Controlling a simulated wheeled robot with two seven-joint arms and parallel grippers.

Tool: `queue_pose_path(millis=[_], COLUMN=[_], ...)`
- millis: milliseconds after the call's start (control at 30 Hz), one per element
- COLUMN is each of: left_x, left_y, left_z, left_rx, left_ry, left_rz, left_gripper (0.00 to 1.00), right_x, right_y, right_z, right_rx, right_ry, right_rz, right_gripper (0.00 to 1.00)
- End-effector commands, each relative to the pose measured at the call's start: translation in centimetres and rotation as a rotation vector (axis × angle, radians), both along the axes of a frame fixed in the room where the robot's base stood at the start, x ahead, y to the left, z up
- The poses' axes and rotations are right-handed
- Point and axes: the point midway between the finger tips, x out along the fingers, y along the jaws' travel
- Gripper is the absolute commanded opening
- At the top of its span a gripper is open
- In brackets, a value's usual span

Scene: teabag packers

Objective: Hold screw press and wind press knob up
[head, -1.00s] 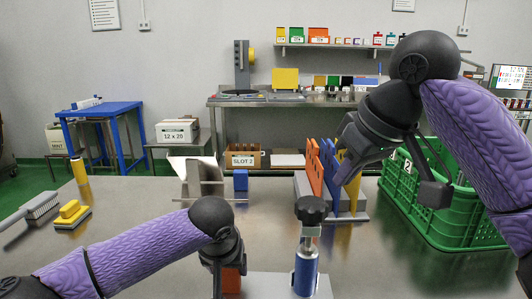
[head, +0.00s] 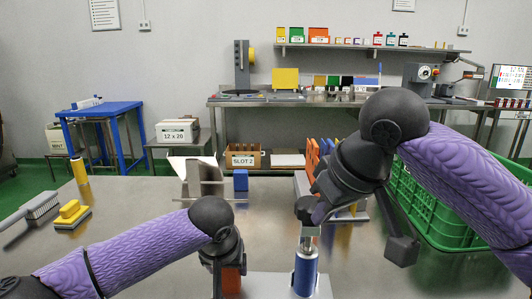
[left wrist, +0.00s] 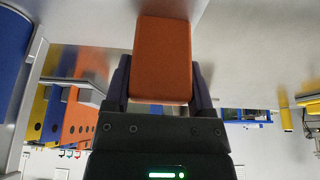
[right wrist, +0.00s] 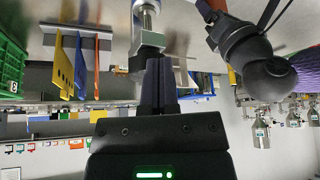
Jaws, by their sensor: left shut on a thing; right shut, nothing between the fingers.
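The screw press has a blue cylinder (head: 306,275), a silver screw (head: 308,242) and a pale base plate (head: 262,284) at the front of the table. In the head view the knob is hard to separate from the dark right gripper (head: 312,208). My right gripper, also in the right wrist view (right wrist: 159,62), is shut and empty; whether it touches the knob I cannot tell. My left gripper (left wrist: 161,75) is shut on an orange block (left wrist: 162,45) at the press's left side.
A green crate (head: 440,205) stands on the right, partly behind my right arm. Orange and blue upright plates (right wrist: 82,62) stand behind the press. A blue block (head: 241,180) and a metal stand (head: 198,180) are further back.

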Motion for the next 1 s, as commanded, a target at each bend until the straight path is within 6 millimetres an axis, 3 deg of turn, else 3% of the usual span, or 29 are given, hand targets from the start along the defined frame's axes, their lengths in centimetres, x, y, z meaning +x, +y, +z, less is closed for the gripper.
queue_pose_path(millis=[1000], left_x=[0.01], left_y=[-0.05], left_z=[0.08], left_rx=[-0.002], left_ry=[-0.001], left_rz=[-0.002], left_gripper=[0.0], right_x=[0.56], right_y=[0.06], right_z=[-0.34], right_rx=[0.001], right_ry=[0.0], right_rz=[0.0], right_gripper=[0.0])
